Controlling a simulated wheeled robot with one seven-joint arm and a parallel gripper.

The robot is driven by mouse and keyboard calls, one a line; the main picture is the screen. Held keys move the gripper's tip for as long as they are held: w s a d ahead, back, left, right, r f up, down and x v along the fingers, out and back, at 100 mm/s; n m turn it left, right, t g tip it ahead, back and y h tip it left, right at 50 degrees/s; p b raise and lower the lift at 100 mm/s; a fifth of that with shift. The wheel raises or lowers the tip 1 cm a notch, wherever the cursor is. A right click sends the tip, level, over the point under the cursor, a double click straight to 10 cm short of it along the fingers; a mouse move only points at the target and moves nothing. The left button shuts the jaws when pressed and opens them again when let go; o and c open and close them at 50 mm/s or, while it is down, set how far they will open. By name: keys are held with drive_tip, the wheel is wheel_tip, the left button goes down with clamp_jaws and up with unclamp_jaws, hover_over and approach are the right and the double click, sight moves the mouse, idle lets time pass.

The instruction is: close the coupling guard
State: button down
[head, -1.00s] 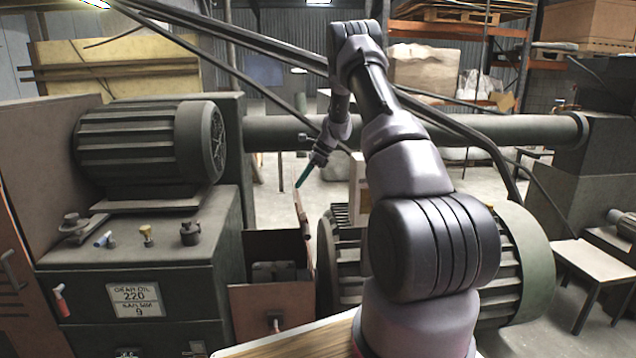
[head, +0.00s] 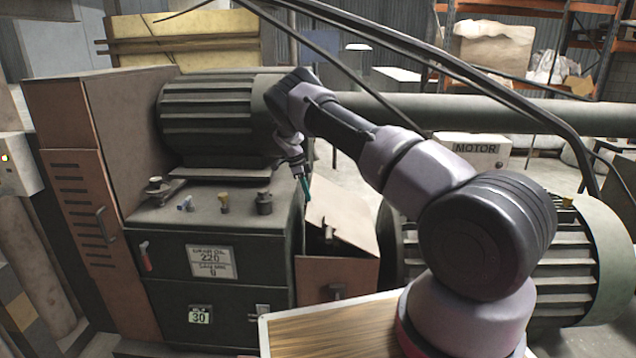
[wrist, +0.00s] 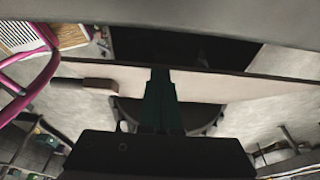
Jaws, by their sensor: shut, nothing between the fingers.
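The coupling guard is a reddish-brown box (head: 350,278) between the dark gear housing and the green ribbed motor. Its hinged lid (head: 345,215) stands part-way down, tilted over the box, with a dark gap at its left. A small handle (head: 330,236) sits on the lid. My gripper (head: 306,188) has its green fingers shut and empty, beside the lid's upper left edge. In the wrist view the shut fingers (wrist: 160,85) overlap the pale lid strip (wrist: 215,86), and the handle (wrist: 88,84) is left of them. I cannot tell whether they touch the lid.
The gear housing (head: 215,312) with knobs on top stands left of the guard. A ribbed motor (head: 215,110) is above it, and another (head: 565,265) is at the right behind my arm. A wooden-topped board (head: 325,335) is in front. A long pipe (head: 440,112) runs behind.

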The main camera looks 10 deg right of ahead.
drive_tip(key=shift+w+a+f, duration=0.1)
drive_tip(key=shift+a+f, duration=0.2)
drive_tip(key=shift+f, duration=0.3)
drive_tip(key=shift+w+a+f, duration=0.1)
drive_tip(key=shift+a+f, duration=0.25)
drive_tip(key=shift+f, duration=0.25)
drive_tip(key=shift+w+a+f, duration=0.1)
drive_tip(key=shift+a+f, duration=0.2)
drive_tip(key=shift+f, duration=0.3)
